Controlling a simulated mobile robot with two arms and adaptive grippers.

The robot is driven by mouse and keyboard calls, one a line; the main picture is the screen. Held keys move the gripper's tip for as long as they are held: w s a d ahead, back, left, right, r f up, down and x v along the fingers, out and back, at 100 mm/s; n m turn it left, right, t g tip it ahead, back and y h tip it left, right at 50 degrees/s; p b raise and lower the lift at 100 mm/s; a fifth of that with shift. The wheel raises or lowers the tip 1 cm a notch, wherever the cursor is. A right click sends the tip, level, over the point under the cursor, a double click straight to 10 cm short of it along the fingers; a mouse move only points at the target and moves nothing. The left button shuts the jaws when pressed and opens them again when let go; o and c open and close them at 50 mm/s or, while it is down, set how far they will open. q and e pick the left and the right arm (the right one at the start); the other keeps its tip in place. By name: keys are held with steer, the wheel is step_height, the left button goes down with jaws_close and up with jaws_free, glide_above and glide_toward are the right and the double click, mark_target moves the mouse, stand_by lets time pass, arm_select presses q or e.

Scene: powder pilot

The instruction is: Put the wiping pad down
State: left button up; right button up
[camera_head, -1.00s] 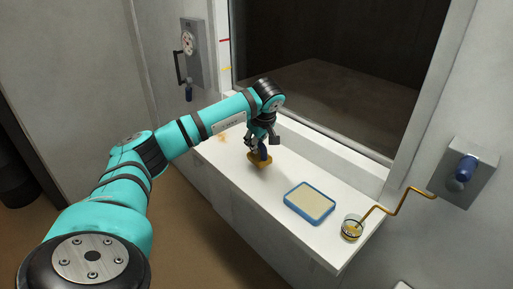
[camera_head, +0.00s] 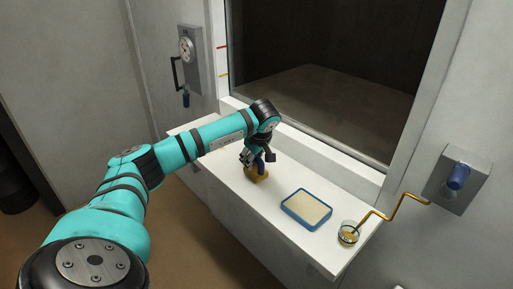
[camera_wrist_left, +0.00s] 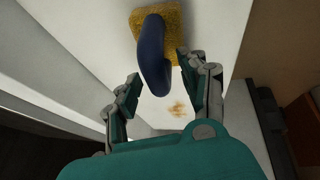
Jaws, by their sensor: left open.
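The wiping pad (camera_head: 257,174) is a yellow-brown block with a dark blue handle. It rests on the white ledge, left of the blue-rimmed tray. My left gripper (camera_head: 259,158) is open just above it. In the left wrist view, the pad (camera_wrist_left: 172,18) is at the top and its blue handle (camera_wrist_left: 151,50) reaches down between the spread fingers of my left gripper (camera_wrist_left: 158,76). A gap shows between the handle and the left finger; the right finger is close to the handle, and I cannot tell if they touch. My right gripper is not in view.
The blue-rimmed tray (camera_head: 287,205) and a small glass cup (camera_head: 348,233) stand on the ledge (camera_head: 240,190) to the right. A bent brass rod (camera_head: 400,200) runs from a wall fitting to the cup. A brownish stain (camera_wrist_left: 178,108) marks the ledge. A window rises behind.

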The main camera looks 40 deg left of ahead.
arm_select(q)
steer(key=b+v, duration=0.1)
steer(key=v, duration=0.3)
steer(key=shift+w+d+b, duration=0.15)
steer(key=shift+b, duration=0.2)
steer(key=v, duration=1.3)
steer(key=shift+d, duration=0.1)
